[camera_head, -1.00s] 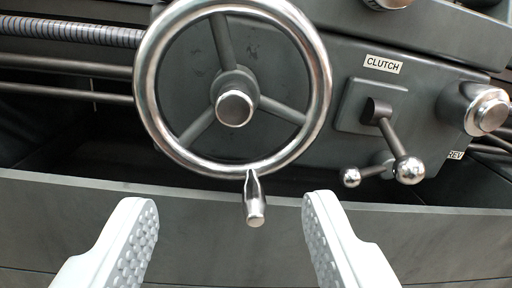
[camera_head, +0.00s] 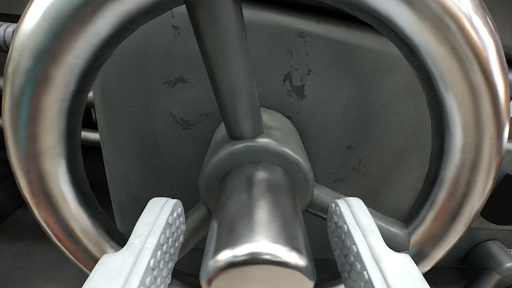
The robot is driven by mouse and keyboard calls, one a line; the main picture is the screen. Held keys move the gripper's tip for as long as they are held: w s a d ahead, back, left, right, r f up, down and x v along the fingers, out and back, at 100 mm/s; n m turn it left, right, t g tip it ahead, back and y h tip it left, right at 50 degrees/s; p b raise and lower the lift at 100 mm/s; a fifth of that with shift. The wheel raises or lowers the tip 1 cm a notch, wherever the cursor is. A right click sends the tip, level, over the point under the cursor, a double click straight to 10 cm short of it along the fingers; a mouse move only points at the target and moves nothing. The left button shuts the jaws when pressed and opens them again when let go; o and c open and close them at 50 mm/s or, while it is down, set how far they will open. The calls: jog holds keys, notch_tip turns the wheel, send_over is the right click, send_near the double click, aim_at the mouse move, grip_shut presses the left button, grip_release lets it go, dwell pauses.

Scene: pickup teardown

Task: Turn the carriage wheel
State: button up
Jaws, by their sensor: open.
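The carriage wheel (camera_head: 468,85) fills most of the view, a shiny metal rim with dark spokes. Its lower part runs out of the picture and behind my fingers. The wheel's hub (camera_head: 258,225) is a polished cylinder that points toward me at the lower middle. My gripper (camera_head: 256,222) is open, with one pale, dimpled finger on each side of the hub. Gaps show between the hub and both fingers, and I cannot tell how deep the fingers reach. The wheel's crank handle is not in view.
A dark grey panel (camera_head: 140,110) with scuff marks lies behind the spokes. Part of a round metal piece (camera_head: 488,262) shows at the lower right edge.

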jog(key=shift+w+a, duration=0.1)
jog(key=shift+w, duration=1.25)
jog(key=c, duration=1)
jog(key=shift+n, duration=1.1)
jog(key=shift+r, duration=0.1)
jog(key=o, duration=1)
jog(key=s+d, duration=0.1)
jog(key=s, duration=1.6)
jog(key=shift+s+d, duration=0.2)
